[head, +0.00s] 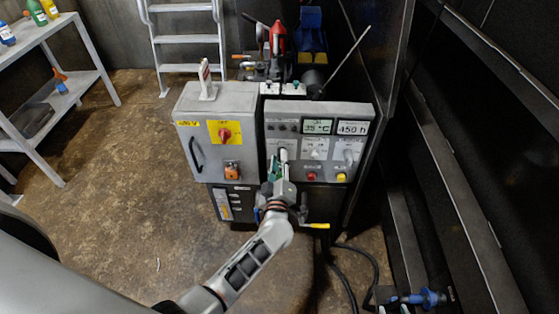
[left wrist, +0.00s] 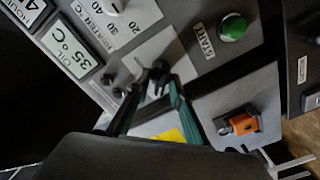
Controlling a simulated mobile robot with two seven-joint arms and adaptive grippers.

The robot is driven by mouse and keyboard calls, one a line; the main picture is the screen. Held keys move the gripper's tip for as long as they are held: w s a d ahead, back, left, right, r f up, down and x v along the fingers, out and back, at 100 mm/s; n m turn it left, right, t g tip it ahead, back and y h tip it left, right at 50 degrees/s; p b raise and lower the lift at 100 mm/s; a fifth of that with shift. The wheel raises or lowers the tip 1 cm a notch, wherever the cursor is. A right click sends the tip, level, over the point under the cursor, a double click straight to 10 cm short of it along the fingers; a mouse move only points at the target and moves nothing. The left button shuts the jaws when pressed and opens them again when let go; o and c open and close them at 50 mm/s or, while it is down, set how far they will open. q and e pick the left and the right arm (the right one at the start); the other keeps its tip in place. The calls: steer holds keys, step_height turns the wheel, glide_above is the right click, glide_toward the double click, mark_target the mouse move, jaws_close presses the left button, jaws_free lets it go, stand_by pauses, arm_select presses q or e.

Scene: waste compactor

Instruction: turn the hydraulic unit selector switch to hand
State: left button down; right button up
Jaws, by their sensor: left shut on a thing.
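The selector switch is a dark knob on a light plate (left wrist: 175,45) in the left wrist view, on the hydraulic unit's grey control panel (head: 368,112). The knob (left wrist: 158,72) is between my left gripper's teal fingertips (left wrist: 160,88), which are shut on it. In the head view my left gripper (head: 279,168) reaches up to the panel's left part and hides much of the switch. I cannot read the switch's position or its labels. A blue and grey part (head: 425,298) shows at the bottom right; I cannot tell whether my right gripper is there.
A green START button (left wrist: 233,27) and an orange part (left wrist: 243,124) are close to the switch. A heater knob (head: 315,153), a red button (head: 311,176) and a yellow button (head: 341,178) are to its right. A grey 480 V box (head: 190,160) stands left. Floor (head: 110,180) is clear.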

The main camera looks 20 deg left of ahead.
arm_select(q)
steer(key=shift+f, duration=0.1)
steer(key=c, duration=2.1)
jaws_free()
steer(key=shift+c, duration=0.2)
steer(key=shift+s+d, duration=0.1)
steer(key=shift+s, duration=0.1)
steer(key=v, duration=0.7)
steer(key=shift+s, duration=0.2)
